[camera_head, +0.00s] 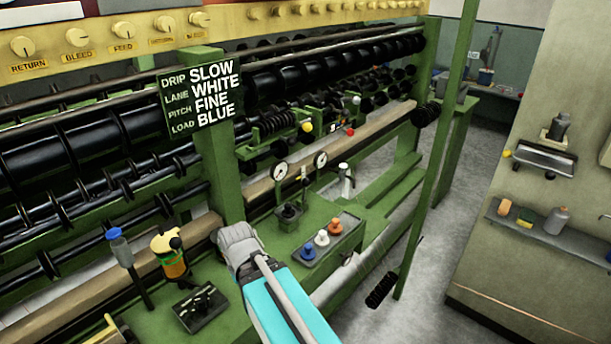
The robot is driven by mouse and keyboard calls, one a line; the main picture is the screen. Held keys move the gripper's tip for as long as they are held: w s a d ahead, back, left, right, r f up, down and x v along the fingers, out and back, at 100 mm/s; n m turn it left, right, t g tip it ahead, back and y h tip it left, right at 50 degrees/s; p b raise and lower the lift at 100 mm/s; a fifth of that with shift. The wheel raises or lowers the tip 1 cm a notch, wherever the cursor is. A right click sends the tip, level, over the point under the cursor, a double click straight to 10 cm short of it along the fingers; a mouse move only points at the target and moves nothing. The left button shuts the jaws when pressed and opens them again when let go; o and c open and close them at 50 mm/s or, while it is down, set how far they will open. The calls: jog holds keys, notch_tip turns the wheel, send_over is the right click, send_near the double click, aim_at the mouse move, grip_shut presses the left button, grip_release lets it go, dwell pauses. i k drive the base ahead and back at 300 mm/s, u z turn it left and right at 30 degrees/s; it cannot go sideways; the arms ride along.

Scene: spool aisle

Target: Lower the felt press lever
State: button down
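No part carries a readable felt press label, so I cannot tell which lever is the felt press lever. On the green machine (388,205), small levers with a yellow knob (307,127), a red knob (350,132) and a grey knob (356,100) sit near the rollers. A white-topped handle (344,169) stands upright closer in. A black box with a small lever (289,213) and a black switch box (200,307) are on the bench. My gripper (233,237), grey on a teal arm, is over the bench between these boxes. Its fingers cannot be made out.
A board (201,95) reads drip slow, lane white, pitch fine, load blue. A tray (328,240) holds blue, white and orange spools.

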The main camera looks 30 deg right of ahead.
aim_at(306, 182)
jog(key=z, duration=0.05)
jog(key=k, duration=0.7)
jog(key=z, duration=0.65)
jog(key=i, duration=1)
jog(key=u, duration=0.05)
